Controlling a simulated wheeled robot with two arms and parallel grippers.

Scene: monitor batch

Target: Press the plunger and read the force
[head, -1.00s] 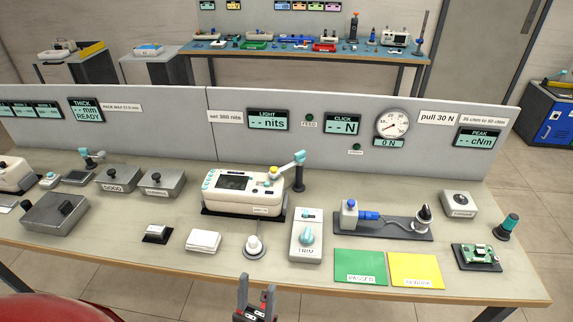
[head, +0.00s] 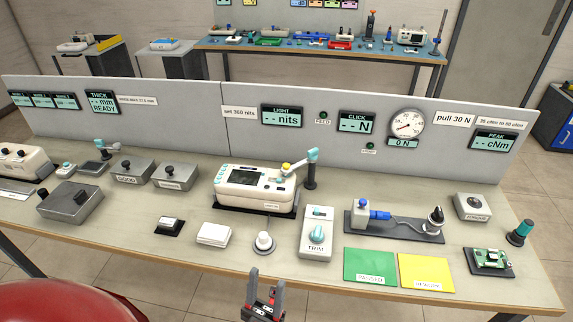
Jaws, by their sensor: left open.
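I cannot tell whether the plunger touches the monitor. The CLICK display (head: 357,121) on the grey panel shows "-- N". My left gripper (head: 266,283) is open and empty at the bottom centre, in front of the table edge and well short of the plunger. My right gripper is not in view.
A white round knob piece (head: 264,242) and the TRIM box (head: 316,235) stand between my left gripper and the monitor. Green (head: 370,265) and yellow (head: 425,272) mats lie at right. The grey panel (head: 190,120) runs behind. Some bare table lies at front left.

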